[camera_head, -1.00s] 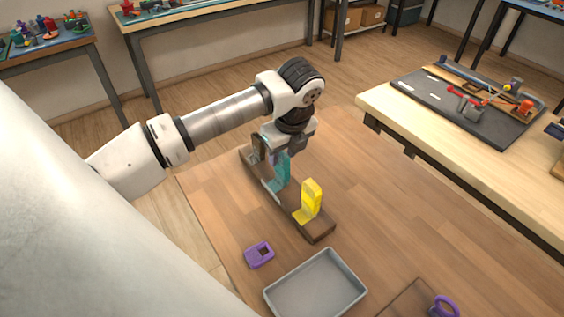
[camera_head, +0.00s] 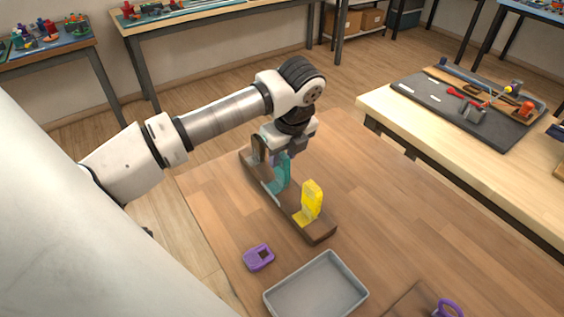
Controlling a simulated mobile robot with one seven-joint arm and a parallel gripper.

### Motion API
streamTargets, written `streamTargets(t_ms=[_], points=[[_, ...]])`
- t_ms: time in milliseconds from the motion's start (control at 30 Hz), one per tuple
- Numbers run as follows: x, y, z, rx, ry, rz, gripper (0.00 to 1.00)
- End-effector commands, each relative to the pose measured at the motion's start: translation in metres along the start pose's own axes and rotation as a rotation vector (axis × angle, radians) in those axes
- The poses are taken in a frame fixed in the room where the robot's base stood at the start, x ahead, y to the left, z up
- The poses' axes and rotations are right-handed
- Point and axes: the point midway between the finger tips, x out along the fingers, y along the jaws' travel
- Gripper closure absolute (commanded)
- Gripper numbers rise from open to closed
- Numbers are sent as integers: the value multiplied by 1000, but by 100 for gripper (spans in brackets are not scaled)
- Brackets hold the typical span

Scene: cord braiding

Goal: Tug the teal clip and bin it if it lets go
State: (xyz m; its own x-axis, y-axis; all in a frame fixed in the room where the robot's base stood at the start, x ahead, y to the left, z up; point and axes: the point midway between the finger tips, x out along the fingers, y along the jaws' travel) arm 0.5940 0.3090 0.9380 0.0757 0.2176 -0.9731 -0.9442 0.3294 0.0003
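The teal clip (camera_head: 281,176) stands upright on a long dark wooden bar (camera_head: 318,229) on the wooden work surface. My gripper (camera_head: 277,153) points down over the bar at the top of the teal clip. The wrist and the clip cover the fingertips, so I cannot tell whether they are open or shut on it. A grey tray (camera_head: 358,294), the only bin-like container nearby, stands empty in the visible part at the front.
A yellow clip (camera_head: 311,199) stands on the bar, close right of the teal one. A purple clip (camera_head: 257,258) lies loose left of the tray. A purple-handled thing (camera_head: 447,308) lies at the lower right. A workbench (camera_head: 453,165) with tools stands to the right.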

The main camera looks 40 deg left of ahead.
Motion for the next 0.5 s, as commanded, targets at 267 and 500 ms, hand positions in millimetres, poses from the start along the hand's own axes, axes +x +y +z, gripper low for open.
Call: streamTargets(t_ms=[267,500], points=[[0,0,0,0,0,0,100],[0,0,0,0,0,0,100]])
